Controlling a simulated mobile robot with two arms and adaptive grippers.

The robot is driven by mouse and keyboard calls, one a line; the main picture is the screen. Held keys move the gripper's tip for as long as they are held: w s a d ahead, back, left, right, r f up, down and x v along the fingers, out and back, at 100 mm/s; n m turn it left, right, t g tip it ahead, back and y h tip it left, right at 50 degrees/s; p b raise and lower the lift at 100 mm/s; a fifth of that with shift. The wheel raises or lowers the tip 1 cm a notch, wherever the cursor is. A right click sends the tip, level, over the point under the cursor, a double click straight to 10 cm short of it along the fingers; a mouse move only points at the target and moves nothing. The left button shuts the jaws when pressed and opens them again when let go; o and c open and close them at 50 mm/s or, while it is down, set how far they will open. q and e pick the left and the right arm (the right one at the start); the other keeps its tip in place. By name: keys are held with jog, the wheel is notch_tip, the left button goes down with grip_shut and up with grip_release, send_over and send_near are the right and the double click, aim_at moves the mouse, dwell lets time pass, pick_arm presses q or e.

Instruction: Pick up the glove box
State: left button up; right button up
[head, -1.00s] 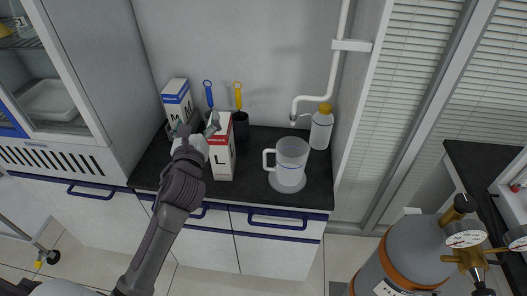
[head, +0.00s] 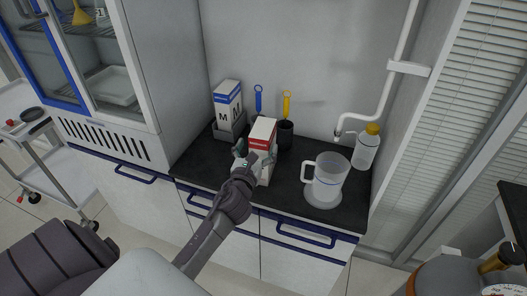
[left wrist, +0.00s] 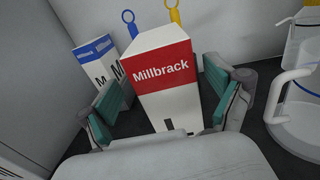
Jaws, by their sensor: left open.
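Two glove boxes stand on the dark counter. In the left wrist view the teal pads (left wrist: 160,100) flank that box, with a visible gap at the left pad. Contact at the right pad is unclear.
A clear measuring jug (head: 326,182) stands to the right on the counter (head: 290,185). A bottle with a yellow cap (head: 366,148) is behind it. A dark cup (head: 285,134) and blue and yellow tools are behind the boxes. A white pipe (head: 394,95) runs down the wall.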

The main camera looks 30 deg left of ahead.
pick_arm(q)
jog(key=x, duration=0.5)
jog(key=shift+w+d+f+p, duration=0.15)
jog(key=shift+d+f+p, duration=0.05)
jog(key=shift+f+p, duration=0.15)
jog(key=shift+c, duration=0.4)
jog(key=c, duration=1.7)
jog(key=shift+r, duration=0.15)
grip_shut()
